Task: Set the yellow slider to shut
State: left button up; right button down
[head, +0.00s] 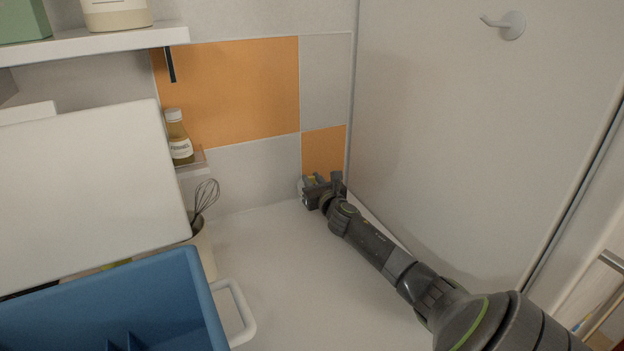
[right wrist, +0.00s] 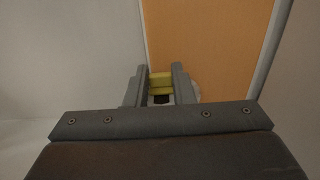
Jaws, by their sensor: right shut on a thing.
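The yellow slider (right wrist: 160,80) shows between the two fingers of my right gripper (right wrist: 160,88) in the right wrist view. The fingers are shut on it, one on each side. A dark gap shows just below the yellow part. A pale plate edge shows behind the right finger. In the head view my right gripper (head: 322,183) is at the back wall, low by the corner, in front of the small orange tile. The slider is mostly hidden there by the gripper. Which way the slider is set cannot be told. My left gripper is not in view.
A blue bin (head: 120,305) and a white lid (head: 90,190) stand at the left. A whisk (head: 204,197) in a holder and a bottle (head: 178,138) on a small ledge are near the back wall. A white hook (head: 510,24) is on the right panel. The white counter (head: 290,270) is clear.

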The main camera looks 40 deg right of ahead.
jog(key=shift+s+a, duration=0.2)
jog(key=shift+s, duration=0.5)
jog(key=c, duration=1.2)
grip_release()
jog(key=shift+f, duration=0.1)
